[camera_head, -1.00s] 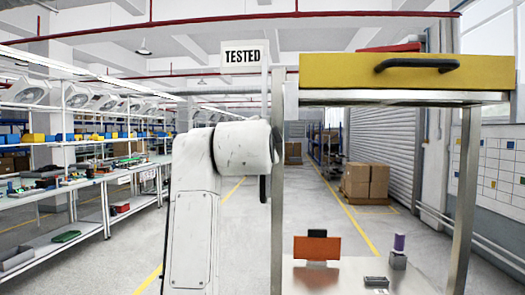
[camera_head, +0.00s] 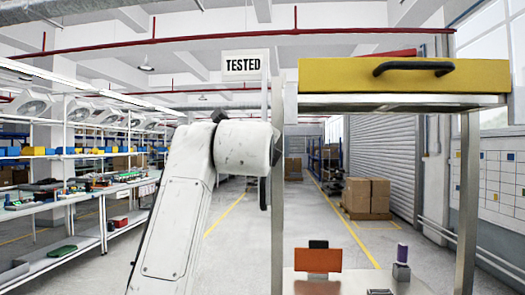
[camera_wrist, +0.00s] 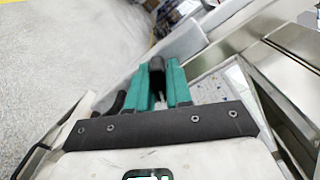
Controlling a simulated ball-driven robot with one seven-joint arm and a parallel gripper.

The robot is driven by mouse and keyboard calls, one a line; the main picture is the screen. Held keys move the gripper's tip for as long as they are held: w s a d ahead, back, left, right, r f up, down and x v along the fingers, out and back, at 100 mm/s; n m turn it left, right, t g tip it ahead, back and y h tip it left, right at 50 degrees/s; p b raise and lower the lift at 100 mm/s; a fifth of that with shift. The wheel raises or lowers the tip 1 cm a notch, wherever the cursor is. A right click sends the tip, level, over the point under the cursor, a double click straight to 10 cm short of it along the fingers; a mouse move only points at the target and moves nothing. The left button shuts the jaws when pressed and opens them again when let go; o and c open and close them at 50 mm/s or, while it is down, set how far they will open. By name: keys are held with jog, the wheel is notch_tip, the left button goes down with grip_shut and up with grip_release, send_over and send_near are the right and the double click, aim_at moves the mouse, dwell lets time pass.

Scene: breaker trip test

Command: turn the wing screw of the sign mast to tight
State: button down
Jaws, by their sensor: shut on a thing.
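The sign mast carries a white sign (camera_head: 243,65) reading TESTED, with its thin pole (camera_head: 265,95) at the left of the yellow-topped stand in the head view. In the wrist view my gripper (camera_wrist: 159,80) has its two green fingers closed around a dark knob-like part, the wing screw (camera_wrist: 157,64). Only the screw's dark upper end shows between the fingers, so its turn angle cannot be read. In the head view my gripper and the screw are hidden behind my white arm.
The stand has a yellow drawer (camera_head: 340,78) with a black handle and metal posts. An orange panel (camera_head: 318,260) and a purple-topped piece (camera_head: 402,253) sit on its lower shelf. Workbenches line the left. Cardboard boxes (camera_head: 367,195) stand on the floor behind.

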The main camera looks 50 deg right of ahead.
jog(key=m, duration=0.6)
jog(key=shift+f, duration=0.15)
jog(key=m+p, duration=0.1)
jog(key=m, duration=0.4)
jog(key=shift+f+m, duration=0.1)
jog(key=shift+m, duration=0.3)
jog(key=c, duration=1.1)
grip_release()
jog(key=b+v, duration=0.2)
jog(key=v, duration=0.8)
jog(key=shift+s+a, duration=0.25)
jog(key=shift+a, duration=0.05)
